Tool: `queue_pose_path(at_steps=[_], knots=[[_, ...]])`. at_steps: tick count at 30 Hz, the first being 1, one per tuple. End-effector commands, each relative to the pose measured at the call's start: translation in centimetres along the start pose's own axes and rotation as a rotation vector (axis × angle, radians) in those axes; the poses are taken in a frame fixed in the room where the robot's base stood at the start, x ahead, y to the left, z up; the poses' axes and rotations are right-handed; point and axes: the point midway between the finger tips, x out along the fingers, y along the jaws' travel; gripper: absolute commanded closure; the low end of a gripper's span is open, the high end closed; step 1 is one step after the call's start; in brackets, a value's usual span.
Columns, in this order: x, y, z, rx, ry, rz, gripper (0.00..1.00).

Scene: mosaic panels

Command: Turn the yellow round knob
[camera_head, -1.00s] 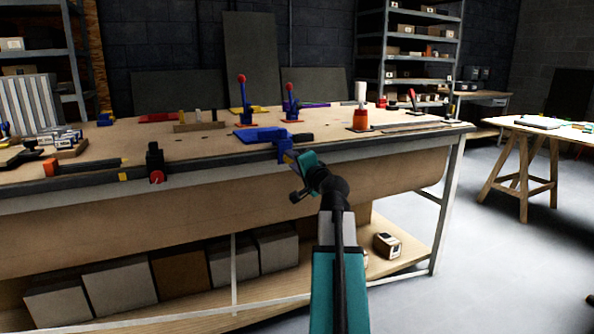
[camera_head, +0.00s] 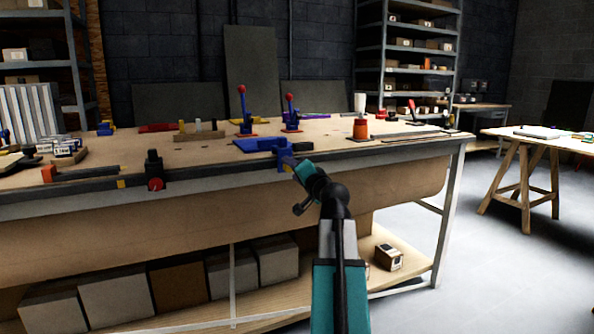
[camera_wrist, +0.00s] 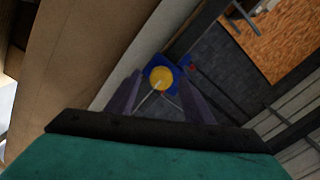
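The yellow round knob (camera_wrist: 161,77) shows in the wrist view, in front of a blue mount. The blue vise-like fixture (camera_head: 262,145) sits at the front edge of the workbench in the head view. My gripper (camera_wrist: 160,90) is open, its two dark purple fingers to the left and right of the knob, with gaps visible. In the head view my gripper (camera_head: 291,163) is close to the fixture's front; the knob is not clear there. I cannot tell whether either finger touches it.
The workbench (camera_head: 330,150) carries a red-handled black clamp (camera_head: 154,168) left of the fixture, red-knobbed blue levers (camera_head: 243,110) behind, and an orange object (camera_head: 361,127) at right. Boxes stand on its lower shelf. Floor right of the bench is clear up to a trestle table (camera_head: 540,138).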

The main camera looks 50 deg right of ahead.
Motion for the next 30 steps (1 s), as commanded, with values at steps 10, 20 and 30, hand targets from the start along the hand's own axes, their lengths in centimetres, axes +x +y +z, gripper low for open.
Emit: queue_pose_path(at_steps=[10,20,30], knots=[[-0.1,-0.1,-0.1,0.002,0.002,-0.002,0.52],[-1.8,-0.1,-0.1,0.003,0.003,-0.001,0.52],[-5.2,-0.1,-0.1,0.002,0.003,-0.001,0.52]])
